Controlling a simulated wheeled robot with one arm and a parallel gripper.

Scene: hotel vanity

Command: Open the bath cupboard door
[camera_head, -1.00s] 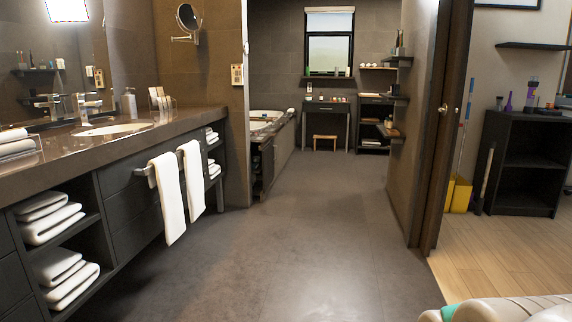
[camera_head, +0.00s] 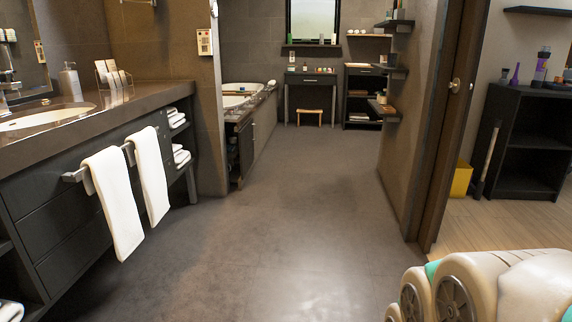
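The bath (camera_head: 240,88) stands beyond the partition wall, left of centre, with a dark top edge and a panelled side. At its near end is a dark cupboard (camera_head: 247,150), partly hidden by the partition wall. A narrow dark gap with small items shows at its left; I cannot tell from here how far its door stands open. No handle can be made out. My gripper is not in view. Only pale, rounded links of my arm show at the bottom right, well short of the cupboard.
The vanity counter (camera_head: 90,115) runs along the left, with white towels (camera_head: 115,203) on a protruding rail. A door frame (camera_head: 452,130) and wall stand at right. A black shelf unit (camera_head: 530,150) and yellow bin (camera_head: 461,180) are beyond it. The grey floor (camera_head: 290,220) between is clear.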

